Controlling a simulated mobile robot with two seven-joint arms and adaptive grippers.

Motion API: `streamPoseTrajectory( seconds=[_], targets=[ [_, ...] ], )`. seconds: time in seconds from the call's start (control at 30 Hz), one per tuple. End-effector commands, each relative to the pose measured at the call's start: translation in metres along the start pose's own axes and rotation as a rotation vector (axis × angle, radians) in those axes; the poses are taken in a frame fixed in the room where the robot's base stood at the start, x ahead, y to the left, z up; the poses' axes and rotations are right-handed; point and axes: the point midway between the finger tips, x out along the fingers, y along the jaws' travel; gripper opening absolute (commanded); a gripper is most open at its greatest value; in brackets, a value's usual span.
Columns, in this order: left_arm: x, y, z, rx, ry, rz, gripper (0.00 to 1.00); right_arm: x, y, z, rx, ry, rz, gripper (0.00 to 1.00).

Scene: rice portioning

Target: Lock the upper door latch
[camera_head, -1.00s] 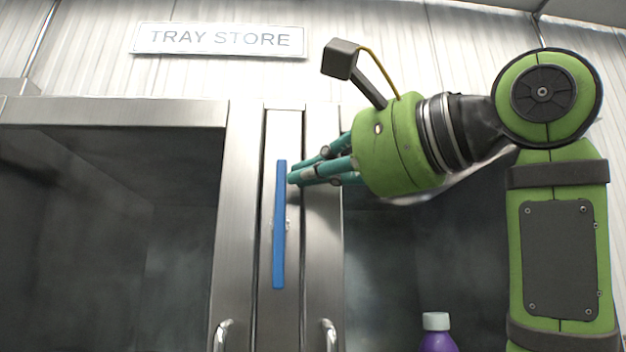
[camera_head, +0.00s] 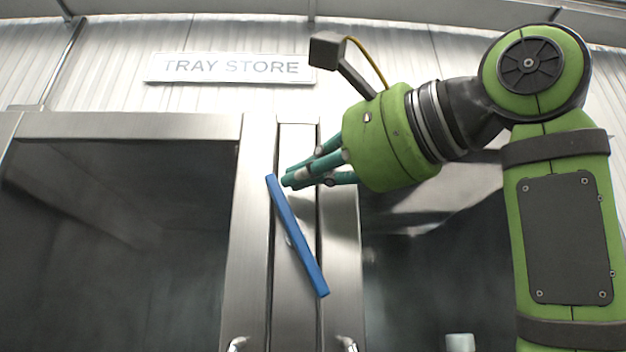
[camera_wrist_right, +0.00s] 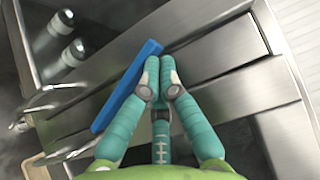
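The upper door latch is a blue bar (camera_head: 297,237) on the steel strip between the two doors. It is tilted, with its top end to the left and its bottom end to the right. It also shows in the wrist view (camera_wrist_right: 127,86). My right gripper (camera_head: 287,180) has its teal fingers drawn together and nothing is seen between them. The fingertips are at the right side of the bar's upper end and seem to touch it. In the wrist view the fingertips (camera_wrist_right: 158,72) lie right beside the bar. My left gripper is not in view.
A dark-windowed door (camera_head: 120,240) stands on the left and another (camera_head: 430,250) on the right, partly behind my arm. Door handles (camera_head: 236,344) show at the bottom edge. A "TRAY STORE" sign (camera_head: 230,68) hangs above. Dark bottles (camera_wrist_right: 68,55) show in the wrist view.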

Motion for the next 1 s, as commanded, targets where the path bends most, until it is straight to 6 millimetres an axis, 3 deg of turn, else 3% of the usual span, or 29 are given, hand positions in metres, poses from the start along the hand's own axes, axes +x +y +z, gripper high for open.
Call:
streamPoseTrajectory(
  seconds=[0.5,1.0],
  targets=[
    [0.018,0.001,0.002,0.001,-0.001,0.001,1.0,0.012,0.003,0.013,-0.001,-0.001,0.0,0.0],
    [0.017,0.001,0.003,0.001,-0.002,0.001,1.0,0.021,0.006,0.022,-0.01,-0.001,0.01,0.0]
  ],
)
